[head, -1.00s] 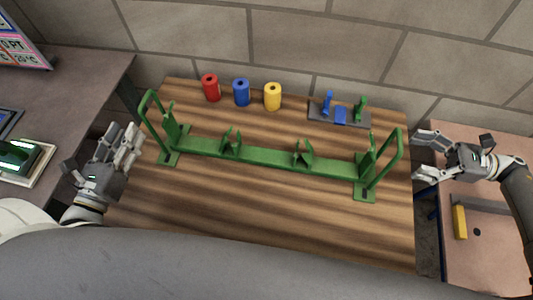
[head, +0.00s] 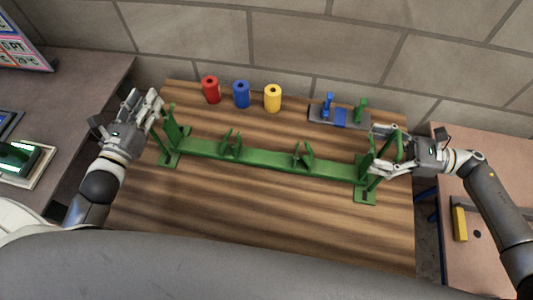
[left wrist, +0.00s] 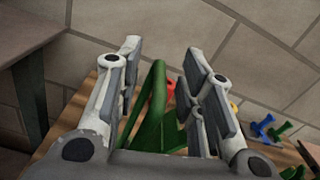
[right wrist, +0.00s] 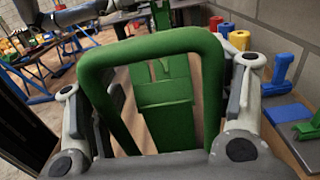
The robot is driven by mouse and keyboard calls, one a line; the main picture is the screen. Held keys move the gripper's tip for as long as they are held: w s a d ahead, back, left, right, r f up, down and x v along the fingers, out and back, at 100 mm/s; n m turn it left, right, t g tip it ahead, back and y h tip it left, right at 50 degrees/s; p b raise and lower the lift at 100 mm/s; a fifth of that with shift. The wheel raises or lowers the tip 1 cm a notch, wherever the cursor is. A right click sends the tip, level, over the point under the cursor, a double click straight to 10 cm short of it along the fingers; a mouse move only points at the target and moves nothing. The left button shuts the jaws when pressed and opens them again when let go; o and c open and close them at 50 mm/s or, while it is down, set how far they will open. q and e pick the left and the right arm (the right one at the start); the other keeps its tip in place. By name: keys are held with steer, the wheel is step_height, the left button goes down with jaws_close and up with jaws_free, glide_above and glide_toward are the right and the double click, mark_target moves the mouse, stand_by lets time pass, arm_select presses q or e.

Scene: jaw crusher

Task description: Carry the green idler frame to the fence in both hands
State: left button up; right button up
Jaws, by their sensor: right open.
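The green idler frame (head: 265,158) lies across the wooden table, a long bar with a foot and an upright loop handle at each end and brackets between. My left gripper (head: 148,103) is at the left handle, which it partly hides. In the left wrist view the green handle (left wrist: 154,105) stands between spread fingers, with a visible gap. My right gripper (head: 380,150) is at the right handle. In the right wrist view that handle loop (right wrist: 150,42) stands between the open fingers. The frame rests on the table. The fence is not identifiable in these views.
Red (head: 210,89), blue (head: 241,93) and yellow (head: 272,97) rollers stand along the table's back edge. A grey plate (head: 322,115) with blue and green parts lies behind the frame's right half. The wooden table (head: 265,225) is bare in front. A block wall stands behind.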

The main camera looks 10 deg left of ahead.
arm_select(q)
steer(key=shift+w, duration=0.15)
arm_select(e)
steer(key=shift+a, duration=0.2)
arm_select(q)
jaws_close()
arm_select(e)
steer(key=c, duration=0.9)
jaws_close()
arm_select(q)
steer(key=shift+r, duration=0.4)
arm_select(e)
steer(key=shift+r, duration=0.25)
arm_select(q)
steer(key=shift+w, duration=0.15)
arm_select(e)
steer(key=shift+w, duration=0.2)
